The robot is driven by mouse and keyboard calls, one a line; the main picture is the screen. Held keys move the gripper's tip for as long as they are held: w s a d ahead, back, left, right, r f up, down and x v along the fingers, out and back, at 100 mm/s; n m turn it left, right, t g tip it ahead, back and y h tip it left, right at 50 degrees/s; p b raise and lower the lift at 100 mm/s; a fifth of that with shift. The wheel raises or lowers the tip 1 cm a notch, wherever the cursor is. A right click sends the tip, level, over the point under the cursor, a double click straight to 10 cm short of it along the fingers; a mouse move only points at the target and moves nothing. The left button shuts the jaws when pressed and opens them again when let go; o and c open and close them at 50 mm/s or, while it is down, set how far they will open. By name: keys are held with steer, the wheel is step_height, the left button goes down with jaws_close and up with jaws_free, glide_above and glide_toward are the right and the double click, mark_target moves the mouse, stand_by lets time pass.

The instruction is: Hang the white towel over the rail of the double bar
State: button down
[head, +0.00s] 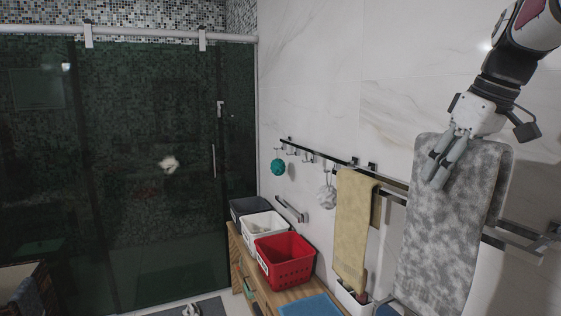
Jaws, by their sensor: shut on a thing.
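The towel, mottled grey and white (445,235), hangs in two layers on the right of the head view. Its folded top is above the level of the rails, and its lower end reaches the bottom of the picture. My gripper (439,168) is shut on the towel near its top left, with fingers pointing down. The double bar (527,232) is on the marble wall; its rails show on both sides of the towel, which hides their middle. I cannot tell whether a rail passes between the towel's two layers.
A yellow towel (354,225) hangs on the bar to the left. A hook rail holds a teal puff (278,167) and a white puff (327,196). Below, a wooden counter (262,292) carries a red basket (285,259), a white basket (263,226) and a dark basket (249,207).

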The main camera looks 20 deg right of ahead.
steer(key=d, duration=0.1)
steer(key=d+f+b, duration=0.1)
steer(key=d, duration=0.1)
steer(key=shift+w+d+f, duration=0.15)
steer(key=shift+d+f, duration=0.05)
steer(key=shift+d, duration=0.05)
step_height(320, 180, down, 13)
steer(key=b, duration=0.4)
stand_by(1.1)
steer(key=c, duration=0.7)
jaws_free()
